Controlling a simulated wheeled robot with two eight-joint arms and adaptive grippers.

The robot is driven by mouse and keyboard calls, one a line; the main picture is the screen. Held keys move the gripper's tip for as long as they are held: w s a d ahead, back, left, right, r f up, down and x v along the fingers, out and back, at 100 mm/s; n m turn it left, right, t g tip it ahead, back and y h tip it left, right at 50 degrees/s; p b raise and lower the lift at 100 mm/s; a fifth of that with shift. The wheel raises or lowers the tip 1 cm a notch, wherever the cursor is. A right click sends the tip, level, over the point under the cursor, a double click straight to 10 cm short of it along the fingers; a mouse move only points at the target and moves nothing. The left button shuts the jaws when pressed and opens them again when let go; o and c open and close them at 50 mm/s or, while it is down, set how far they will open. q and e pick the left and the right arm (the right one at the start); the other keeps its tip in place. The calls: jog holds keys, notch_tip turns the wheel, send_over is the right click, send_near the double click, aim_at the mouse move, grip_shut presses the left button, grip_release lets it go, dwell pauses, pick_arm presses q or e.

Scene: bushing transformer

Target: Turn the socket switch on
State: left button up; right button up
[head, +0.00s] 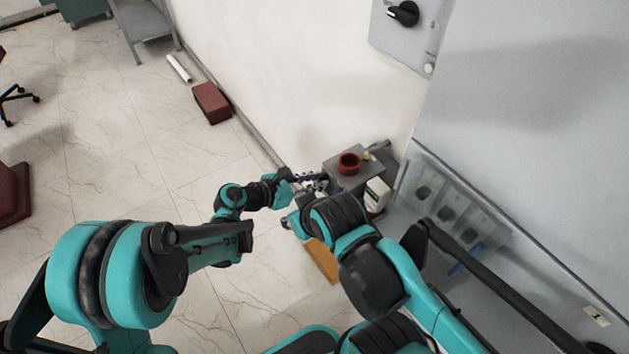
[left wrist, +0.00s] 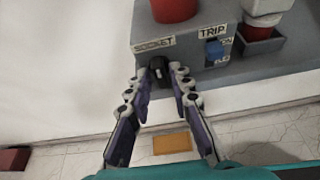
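The socket switch (left wrist: 158,68) is a small black knob on the front of a grey box (left wrist: 190,57), below a label reading SOCKET. My left gripper (left wrist: 161,82) is open, with one fingertip on each side of the knob and visible gaps between. I cannot tell how deep the tips reach around it. In the head view my left gripper (head: 312,183) is at the grey box (head: 345,178), and the knob is hidden there. My right arm bends in front of the box, and I cannot make out its gripper.
Beside the knob is a blue switch (left wrist: 214,48) under a TRIP label. A red round container (head: 349,163) stands on the box, with a white container (head: 376,194) beside it. A wall panel with a black rotary handle (head: 403,14) is above. Open tiled floor lies left.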

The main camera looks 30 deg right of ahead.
pick_arm(q)
jog(key=w+v, duration=0.1)
jog(key=v, duration=1.1)
jog(key=shift+s, duration=0.45)
